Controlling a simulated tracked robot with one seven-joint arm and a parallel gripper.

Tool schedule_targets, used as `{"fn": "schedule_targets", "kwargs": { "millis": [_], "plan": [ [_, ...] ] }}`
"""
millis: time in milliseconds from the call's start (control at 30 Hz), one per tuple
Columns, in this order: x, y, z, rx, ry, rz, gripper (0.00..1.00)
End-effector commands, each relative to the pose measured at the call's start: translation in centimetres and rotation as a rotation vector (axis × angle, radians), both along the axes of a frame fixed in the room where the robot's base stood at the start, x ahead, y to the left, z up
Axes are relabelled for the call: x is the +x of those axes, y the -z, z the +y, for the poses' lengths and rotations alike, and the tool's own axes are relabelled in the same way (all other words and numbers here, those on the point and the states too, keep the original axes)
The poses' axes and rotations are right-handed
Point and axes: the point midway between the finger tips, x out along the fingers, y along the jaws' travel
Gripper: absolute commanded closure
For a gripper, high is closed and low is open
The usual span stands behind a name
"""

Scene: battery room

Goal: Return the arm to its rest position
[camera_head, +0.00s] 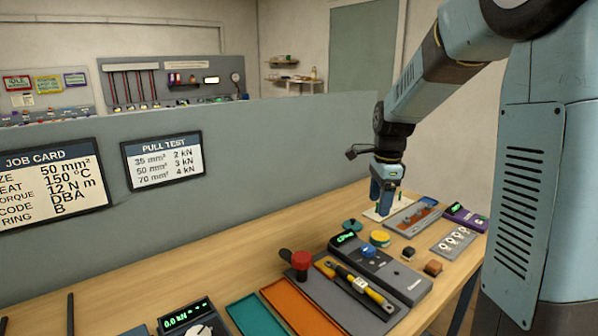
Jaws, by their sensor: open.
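My arm (425,75) reaches from the right side of the view out over the far right part of the bench. My gripper (383,207) points down at the arm's end, with its jaws open. Its fingertips are low over or in front of a pale flat plate (372,214) on the bench; I cannot tell whether they touch it. I see nothing held between the fingers, though they are small in the view.
The wooden bench (190,278) holds a grey-blue tray (398,222), a dark device with a green display (385,268), a red-knobbed tool (301,260), a yellow-handled tool (365,287), and orange (300,310) and teal (252,316) trays. A grey partition (270,140) stands behind.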

Motion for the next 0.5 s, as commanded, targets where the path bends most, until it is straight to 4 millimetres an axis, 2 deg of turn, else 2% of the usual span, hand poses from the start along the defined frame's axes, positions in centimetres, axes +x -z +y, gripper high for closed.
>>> {"fn": "schedule_targets", "kwargs": {
  "millis": [33, 200, 500],
  "plan": [
    [-1.2, -1.0, -0.2, 0.010, -0.057, -0.023, 0.31],
    [-4.8, -3.4, -0.5, 0.015, -0.282, -0.094, 0.31],
    [-11.5, -6.8, -0.7, -0.041, -0.675, -0.230, 0.31]
  ]
}}
